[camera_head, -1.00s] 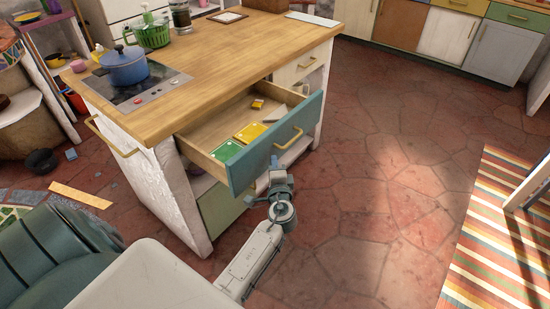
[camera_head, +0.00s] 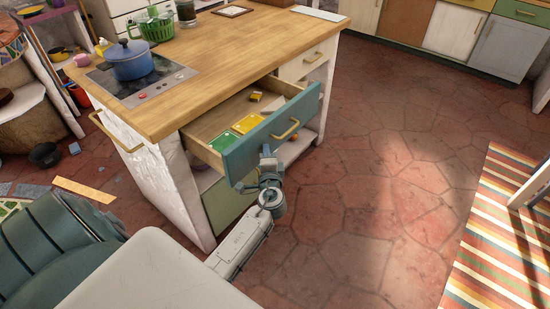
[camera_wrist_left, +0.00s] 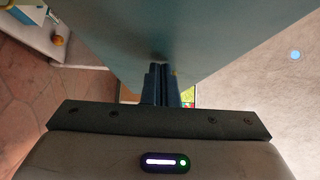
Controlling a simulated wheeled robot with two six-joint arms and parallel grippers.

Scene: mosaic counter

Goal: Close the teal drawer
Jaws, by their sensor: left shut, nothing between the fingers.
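The teal drawer (camera_head: 258,146) is partly pulled out of the wooden-topped island, with a brass handle (camera_head: 285,129) on its front. Inside lie a green item (camera_head: 224,141), a yellow item (camera_head: 248,122) and a small orange-yellow box (camera_head: 255,96). My left gripper (camera_head: 265,155) is shut and empty at the lower part of the drawer front, left of the handle. In the left wrist view the shut fingers (camera_wrist_left: 161,80) reach to the teal panel (camera_wrist_left: 190,30); whether they touch it I cannot tell. My right gripper is not in view.
On the island top (camera_head: 215,62) stand a blue pot (camera_head: 130,60) on a cooktop (camera_head: 142,82) and a green basket (camera_head: 152,27). Red stone floor (camera_head: 370,200) is open to the right, before a striped rug (camera_head: 500,230).

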